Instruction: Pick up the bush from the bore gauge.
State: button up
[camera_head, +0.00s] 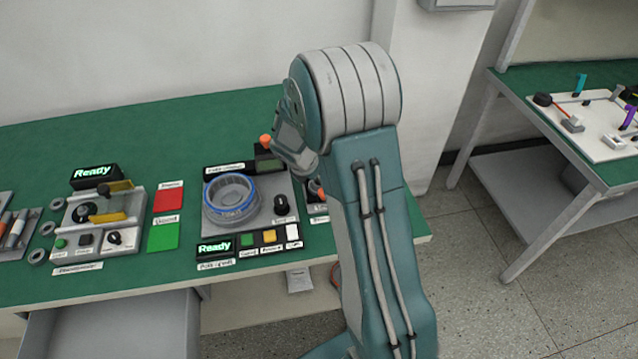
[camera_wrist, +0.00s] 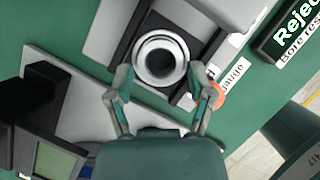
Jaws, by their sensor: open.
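The bush (camera_wrist: 138,57) is a light metal ring with a dark centre, seen nearly end-on in the wrist view. It sits in the dark holder of the bore gauge (camera_wrist: 115,22), a grey unit with a label ending in "gauge". My gripper (camera_wrist: 159,78) is open, with one finger to each side of the bush's lower part in the picture. No contact with the bush shows, and the height gap cannot be told. In the head view my arm hides the bush and most of the bore gauge, and my gripper is hardly seen.
A sign reading "Reject" (camera_wrist: 296,22) stands by the gauge. An orange knob (camera_wrist: 218,96) is close to my right finger. A unit with a blue-rimmed ring (camera_head: 230,199) and a dark-screened box (camera_head: 269,160) stand left of my arm. Another table (camera_head: 600,90) is at right.

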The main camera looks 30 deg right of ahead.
jog(key=shift+x, duration=0.8)
jog(key=shift+w, duration=0.1)
jog(key=c, duration=0.9)
jog(key=shift+r, duration=0.1)
jog(key=shift+r, duration=0.55)
notch_tip(320, 180, up, 2)
jog(key=shift+r, duration=0.15)
jog(key=s+a+r, duration=0.4)
jog(key=s, duration=0.1)
jog(key=s+a+r, duration=0.5)
jog(key=shift+s+a+r, duration=0.15)
jog(key=shift+a+r, duration=0.1)
jog(key=shift+a, duration=0.05)
